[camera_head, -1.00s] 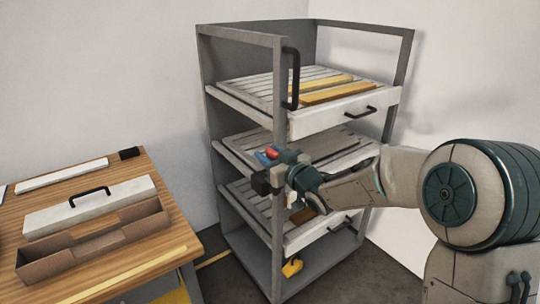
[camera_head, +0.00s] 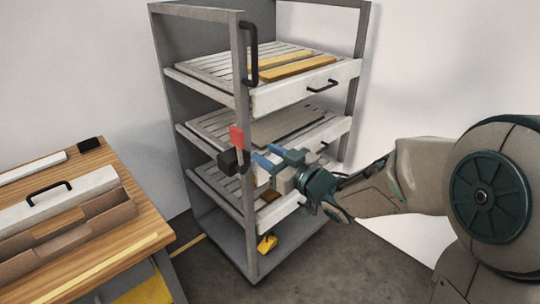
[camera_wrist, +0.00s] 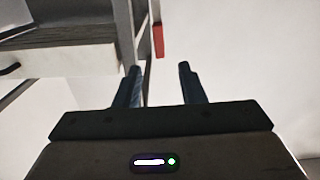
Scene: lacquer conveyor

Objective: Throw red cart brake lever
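The red brake lever (camera_head: 237,137) stands upright on a dark block (camera_head: 232,161) on the cart's front post. It also shows in the wrist view (camera_wrist: 158,40) as a red bar at the top, just beyond the gap between my fingers. My gripper (camera_head: 263,157) is to the right of the lever and slightly lower, with blue fingers pointing towards the post. In the wrist view my gripper (camera_wrist: 159,70) has its fingers apart with nothing between them. The lever appears clear of the fingers.
The grey cart (camera_head: 243,195) holds several slatted shelf trays, with yellow bars (camera_head: 300,66) on the top one. A black handle (camera_head: 249,55) rises on the front post. A wooden table (camera_head: 140,217) with a brown open box (camera_head: 75,232) stands at left. A yellow tag (camera_head: 267,243) hangs low.

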